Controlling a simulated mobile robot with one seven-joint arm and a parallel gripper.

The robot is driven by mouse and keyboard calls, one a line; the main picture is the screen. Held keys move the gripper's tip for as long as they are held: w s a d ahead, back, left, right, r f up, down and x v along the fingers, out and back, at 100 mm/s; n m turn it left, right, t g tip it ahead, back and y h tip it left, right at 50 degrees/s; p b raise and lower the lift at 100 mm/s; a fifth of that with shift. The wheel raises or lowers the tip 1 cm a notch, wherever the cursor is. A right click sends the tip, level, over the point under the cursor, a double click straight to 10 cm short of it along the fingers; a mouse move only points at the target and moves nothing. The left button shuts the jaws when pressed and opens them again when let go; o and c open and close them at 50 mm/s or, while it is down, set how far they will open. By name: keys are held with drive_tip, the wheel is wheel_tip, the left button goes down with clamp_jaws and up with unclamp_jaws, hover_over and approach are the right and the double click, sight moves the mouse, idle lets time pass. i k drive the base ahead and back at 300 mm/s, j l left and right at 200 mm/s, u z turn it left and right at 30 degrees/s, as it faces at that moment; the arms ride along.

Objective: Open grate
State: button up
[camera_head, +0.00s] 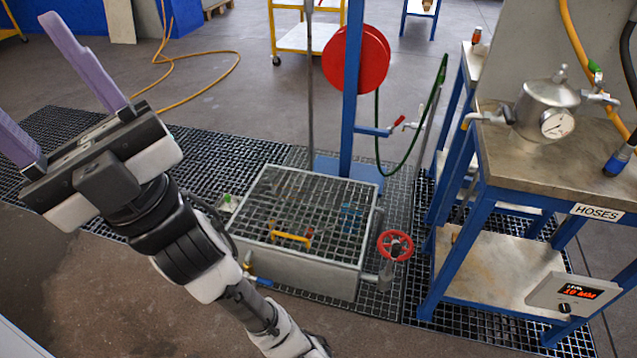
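The grate (325,203) is a square metal mesh lying flat on top of a grey metal box (300,276) at the centre of the head view. A yellow handle (291,238) sits on the grate near its front edge. My gripper (42,82) is raised at the upper left, well apart from the grate. Its two long purple fingers are spread wide with nothing between them. Part of the left finger is cut off by the picture edge.
A red valve wheel (395,245) sticks out at the box's right front corner. A blue post with a red hose reel (355,58) stands behind the box. A blue-framed table (548,165) stands to the right. Floor grating (200,153) surrounds the box.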

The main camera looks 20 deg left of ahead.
sight(305, 174)
drive_tip(key=u, duration=0.75)
drive_tip(key=i+j+z, duration=0.1)
drive_tip(key=i+z, duration=0.15)
drive_tip(key=i, duration=0.2)
drive_tip(key=i+j+z, duration=0.2)
drive_tip(key=i, duration=0.25)
